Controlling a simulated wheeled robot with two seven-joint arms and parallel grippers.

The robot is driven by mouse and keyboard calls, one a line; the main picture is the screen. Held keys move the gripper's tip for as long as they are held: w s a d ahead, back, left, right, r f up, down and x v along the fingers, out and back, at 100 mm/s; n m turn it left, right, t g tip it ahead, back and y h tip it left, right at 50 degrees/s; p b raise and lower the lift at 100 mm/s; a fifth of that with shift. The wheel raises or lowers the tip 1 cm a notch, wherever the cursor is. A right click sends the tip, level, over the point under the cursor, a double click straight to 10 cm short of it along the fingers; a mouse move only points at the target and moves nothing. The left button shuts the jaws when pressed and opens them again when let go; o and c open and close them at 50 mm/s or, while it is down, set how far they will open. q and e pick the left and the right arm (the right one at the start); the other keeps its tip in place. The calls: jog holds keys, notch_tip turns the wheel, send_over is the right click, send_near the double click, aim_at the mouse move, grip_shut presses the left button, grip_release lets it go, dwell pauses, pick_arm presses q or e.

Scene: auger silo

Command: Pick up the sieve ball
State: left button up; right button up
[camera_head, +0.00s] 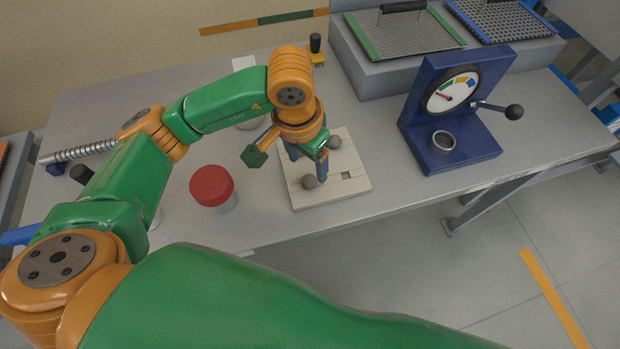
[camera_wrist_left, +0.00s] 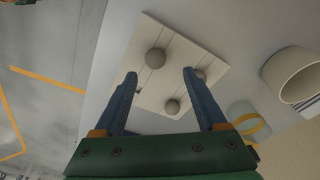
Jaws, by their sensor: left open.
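Grey sieve balls sit on a pale board (camera_head: 330,195) on the table. In the head view one ball (camera_head: 310,182) is near the board's front edge and another ball (camera_head: 335,142) is toward the back. The wrist view shows three balls: one (camera_wrist_left: 156,58) just past the fingertips, one (camera_wrist_left: 172,107) between the fingers in the picture, and one (camera_wrist_left: 201,74) partly hidden by the right-hand finger. My left gripper (camera_head: 308,162) is over the board, pointing down. Its blue fingers (camera_wrist_left: 160,73) are apart with nothing held. My right gripper is not in view.
A red-lidded jar (camera_head: 212,186) stands left of the board. A blue dial press (camera_head: 460,120) with a lever stands to the right. A grey raised block (camera_head: 385,82) holds mesh trays at the back. The board has a small square hole near its right side.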

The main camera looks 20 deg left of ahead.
aim_at(309, 178)
pick_arm(q)
jog(key=f, duration=0.2)
jog(key=s+f+p, duration=0.1)
jog(key=f, duration=0.1)
jog(key=shift+d, duration=0.2)
jog(key=shift+w+f, duration=0.2)
jog(key=shift+f, duration=0.1)
grip_shut()
